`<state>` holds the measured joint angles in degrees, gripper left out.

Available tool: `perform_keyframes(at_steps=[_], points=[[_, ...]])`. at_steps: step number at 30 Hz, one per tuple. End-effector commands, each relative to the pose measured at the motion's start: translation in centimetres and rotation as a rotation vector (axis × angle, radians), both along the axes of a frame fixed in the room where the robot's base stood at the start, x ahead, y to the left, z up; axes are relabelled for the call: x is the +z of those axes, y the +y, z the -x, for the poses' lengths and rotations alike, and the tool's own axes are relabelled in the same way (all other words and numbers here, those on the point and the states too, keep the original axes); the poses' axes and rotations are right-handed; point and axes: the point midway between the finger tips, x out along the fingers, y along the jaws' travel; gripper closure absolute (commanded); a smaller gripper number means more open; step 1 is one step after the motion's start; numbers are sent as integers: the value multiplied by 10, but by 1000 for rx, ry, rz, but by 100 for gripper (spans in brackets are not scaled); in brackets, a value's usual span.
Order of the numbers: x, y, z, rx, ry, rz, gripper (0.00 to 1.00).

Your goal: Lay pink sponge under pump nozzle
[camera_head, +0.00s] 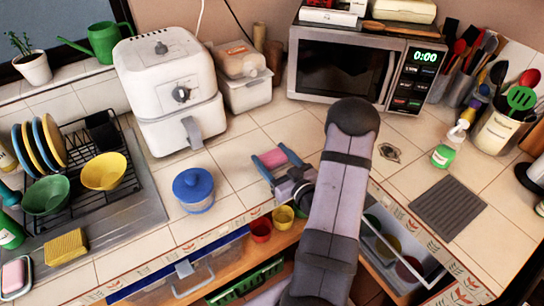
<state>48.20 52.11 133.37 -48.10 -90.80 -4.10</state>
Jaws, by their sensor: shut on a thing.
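The pink sponge (271,158) is between the blue fingers of my gripper (273,159), which is shut on it. My gripper holds it over the tiled counter, in front of the microwave and right of the white air fryer. Whether the sponge touches the tiles is not clear. The pump bottle (446,152), with green contents and a pale pump top, stands upright on the counter at the right, well apart from my gripper. Its nozzle (462,124) is small in this view. My arm hides part of the counter between them.
A grey ribbed mat (447,207) lies in front of the pump bottle. A utensil pot (497,132) stands behind it to the right. A blue-lidded jar (194,190) stands left of my gripper. The microwave (340,66) is behind. An open drawer (392,250) is below the counter edge.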

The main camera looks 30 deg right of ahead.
Motion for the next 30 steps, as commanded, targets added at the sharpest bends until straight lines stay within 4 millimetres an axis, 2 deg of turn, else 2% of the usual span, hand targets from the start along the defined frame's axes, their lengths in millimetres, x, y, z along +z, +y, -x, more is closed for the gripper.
perform_keyframes(at_steps=[4, 5, 6, 7, 21, 30], points=[[-5, 0, 0, 0, 0, 0, 55], [-4, 0, 0, 0, 0, 0, 30], [-3, 0, 0, 0, 0, 0, 20], [-3, 0, 0, 0, 0, 0, 16], [1, 0, 2, -1, 1, -1, 16], [0, -2, 45, -7, 1, -2, 16]])
